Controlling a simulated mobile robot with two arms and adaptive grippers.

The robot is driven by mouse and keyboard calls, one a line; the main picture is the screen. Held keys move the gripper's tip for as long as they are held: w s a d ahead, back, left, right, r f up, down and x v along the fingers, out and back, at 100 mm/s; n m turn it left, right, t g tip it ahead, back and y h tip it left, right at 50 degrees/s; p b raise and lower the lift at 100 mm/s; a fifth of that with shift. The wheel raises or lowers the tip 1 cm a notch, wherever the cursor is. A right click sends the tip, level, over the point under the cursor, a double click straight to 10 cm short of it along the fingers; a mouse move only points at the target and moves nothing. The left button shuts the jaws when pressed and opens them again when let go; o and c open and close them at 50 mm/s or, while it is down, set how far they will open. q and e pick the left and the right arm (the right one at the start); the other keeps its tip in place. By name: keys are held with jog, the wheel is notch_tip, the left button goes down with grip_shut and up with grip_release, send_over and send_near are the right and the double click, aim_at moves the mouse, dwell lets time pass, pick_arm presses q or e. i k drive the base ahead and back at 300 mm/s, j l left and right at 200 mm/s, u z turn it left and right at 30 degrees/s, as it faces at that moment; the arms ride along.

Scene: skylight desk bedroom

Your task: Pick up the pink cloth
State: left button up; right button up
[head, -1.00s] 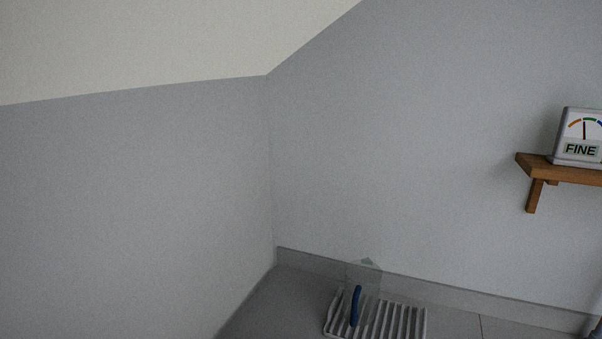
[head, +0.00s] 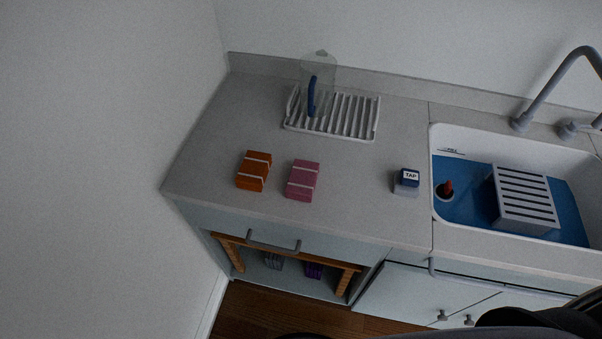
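The pink cloth (head: 302,181) lies folded on the grey counter (head: 225,135), with a pale band across it. An orange cloth (head: 254,171), also banded, lies just to its left with a small gap between them. Neither of my grippers shows in the head view, so I cannot see whether they are open or shut.
A white drying rack (head: 347,117) with a clear, blue-handled jug (head: 318,80) stands behind the cloths. A small box marked TAP (head: 407,181) is to the right, beside the sink (head: 448,135) with its grey faucet (head: 546,88). The counter in front of the cloths is clear.

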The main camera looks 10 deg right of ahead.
aim_at(301, 184)
jog(key=k+z, duration=0.15)
jog(key=z, duration=1.55)
jog(key=u, duration=0.5)
jog(key=k+l+u, duration=0.1)
jog(key=u, duration=0.35)
jog(key=k+u, duration=0.1)
jog(key=u, duration=0.4)
jog(key=k+l+u, duration=0.1)
jog(key=l+u, duration=0.25)
jog(key=l, duration=0.15)
jog(key=k+l+u, duration=0.2)
jog(key=l+u, duration=0.15)
jog(key=l, duration=0.15)
jog(key=k+l+u, duration=0.5)
jog(key=l+u, duration=0.2)
jog(key=l, duration=0.1)
